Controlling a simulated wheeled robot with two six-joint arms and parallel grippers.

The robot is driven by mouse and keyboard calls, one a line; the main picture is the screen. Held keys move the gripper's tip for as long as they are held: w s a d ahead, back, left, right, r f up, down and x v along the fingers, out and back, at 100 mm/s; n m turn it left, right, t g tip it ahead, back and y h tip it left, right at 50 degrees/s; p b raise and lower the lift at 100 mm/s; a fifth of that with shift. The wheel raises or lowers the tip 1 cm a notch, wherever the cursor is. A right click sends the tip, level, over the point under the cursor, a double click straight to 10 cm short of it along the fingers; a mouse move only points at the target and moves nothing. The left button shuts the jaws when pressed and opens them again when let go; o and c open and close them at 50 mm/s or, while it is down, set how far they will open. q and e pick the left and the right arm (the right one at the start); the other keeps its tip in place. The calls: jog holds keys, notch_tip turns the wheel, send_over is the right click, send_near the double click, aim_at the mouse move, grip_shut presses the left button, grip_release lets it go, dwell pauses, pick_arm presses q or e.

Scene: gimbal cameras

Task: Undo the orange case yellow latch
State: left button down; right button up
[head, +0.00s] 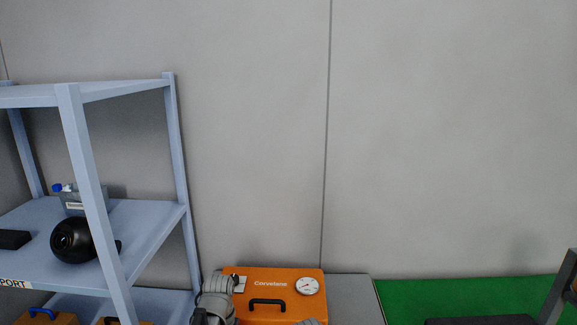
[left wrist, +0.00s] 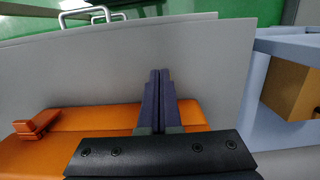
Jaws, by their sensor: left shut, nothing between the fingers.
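The orange case (head: 285,282) stands at the bottom of the head view, with a black handle (head: 267,302) and a round white dial (head: 307,286) on its face. In the left wrist view the case (left wrist: 100,118) lies below and behind my left gripper (left wrist: 160,72). A small orange latch-like lever (left wrist: 38,124) sticks up from it at the left, apart from the fingers. No yellow latch can be made out. My left gripper is shut and empty, its fingers over the grey surface past the case edge. In the head view my grey left arm covers the case's left side. My right gripper is not seen.
A grey surface (head: 352,292) lies right of the case, then green floor (head: 460,296). A brown box (left wrist: 290,88) shows at right in the wrist view.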

pick_arm(q)
jog(key=w+t, duration=0.1)
jog(key=w, duration=0.3)
jog(key=shift+d, duration=0.15)
jog(key=r+p, duration=0.3)
jog(key=shift+s, duration=0.25)
jog(key=shift+r+p, duration=0.3)
jog(key=shift+p, duration=0.05)
jog(key=shift+w+r+p, duration=0.45)
jog(key=shift+r+p, duration=0.15)
jog(key=shift+p, duration=0.35)
jog(key=r+p, duration=0.1)
jog(key=s+r+p, duration=0.1)
jog(key=shift+r, duration=0.35)
jog(key=shift+s, duration=0.1)
